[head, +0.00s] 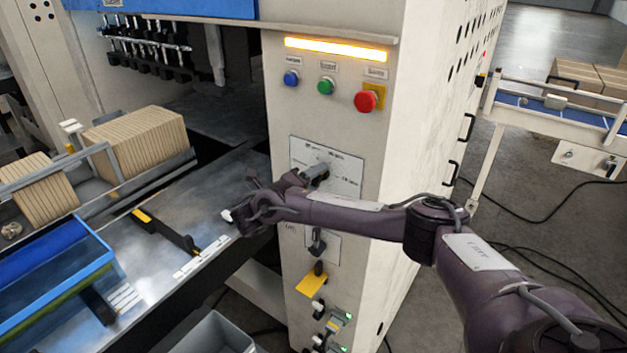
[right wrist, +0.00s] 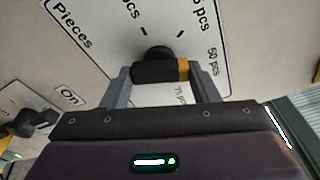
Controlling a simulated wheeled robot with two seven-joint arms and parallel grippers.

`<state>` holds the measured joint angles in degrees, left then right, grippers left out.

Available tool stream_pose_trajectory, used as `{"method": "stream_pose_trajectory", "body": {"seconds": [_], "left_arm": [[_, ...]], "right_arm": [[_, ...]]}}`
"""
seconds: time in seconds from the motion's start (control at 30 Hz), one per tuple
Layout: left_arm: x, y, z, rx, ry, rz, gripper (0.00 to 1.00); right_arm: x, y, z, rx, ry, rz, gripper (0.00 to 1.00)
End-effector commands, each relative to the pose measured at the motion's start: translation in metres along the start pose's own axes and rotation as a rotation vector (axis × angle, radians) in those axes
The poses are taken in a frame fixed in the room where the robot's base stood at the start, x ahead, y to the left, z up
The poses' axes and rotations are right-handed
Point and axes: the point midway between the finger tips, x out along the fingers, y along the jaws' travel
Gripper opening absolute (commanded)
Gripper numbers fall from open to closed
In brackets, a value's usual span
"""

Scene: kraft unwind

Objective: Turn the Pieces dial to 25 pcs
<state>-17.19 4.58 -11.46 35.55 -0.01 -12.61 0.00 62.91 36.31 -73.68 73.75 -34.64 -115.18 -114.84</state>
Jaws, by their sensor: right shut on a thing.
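The Pieces dial is a black knob (right wrist: 155,71) with a yellow end, on a white plate (right wrist: 95,30) marked "Pieces", "50 pcs" and "75 pcs"; other labels are cut off at the top. The yellow end points right in the right wrist view, roughly toward "50 pcs". My right gripper (right wrist: 160,75) is shut on the knob, one finger at each end. In the head view my right gripper (head: 316,173) reaches the plate (head: 345,158) from the left and mostly hides the knob. My left gripper is not in view.
Blue, green and red buttons (head: 368,98) sit above the plate under a lit orange bar. A lower switch (head: 317,240), marked "On" in the wrist view, is below it.

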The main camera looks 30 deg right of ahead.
Motion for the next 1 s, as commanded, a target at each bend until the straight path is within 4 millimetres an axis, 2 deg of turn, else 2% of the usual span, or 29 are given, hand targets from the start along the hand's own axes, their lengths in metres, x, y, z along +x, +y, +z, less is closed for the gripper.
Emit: {"method": "stream_pose_trajectory", "body": {"seconds": [0.33, 0.83, 1.0], "left_arm": [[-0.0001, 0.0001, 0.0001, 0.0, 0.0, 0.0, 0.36], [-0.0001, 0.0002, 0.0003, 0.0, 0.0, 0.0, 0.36], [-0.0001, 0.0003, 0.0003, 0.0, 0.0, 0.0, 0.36]], "right_arm": [[0.0015, -0.0017, 0.0005, -0.33, 0.003, -0.054, 0.32], [0.0017, -0.0015, 0.0003, -0.385, 0.004, -0.06, 0.32], [0.002, -0.0014, 0.0002, -0.552, 0.003, -0.086, 0.32]]}}
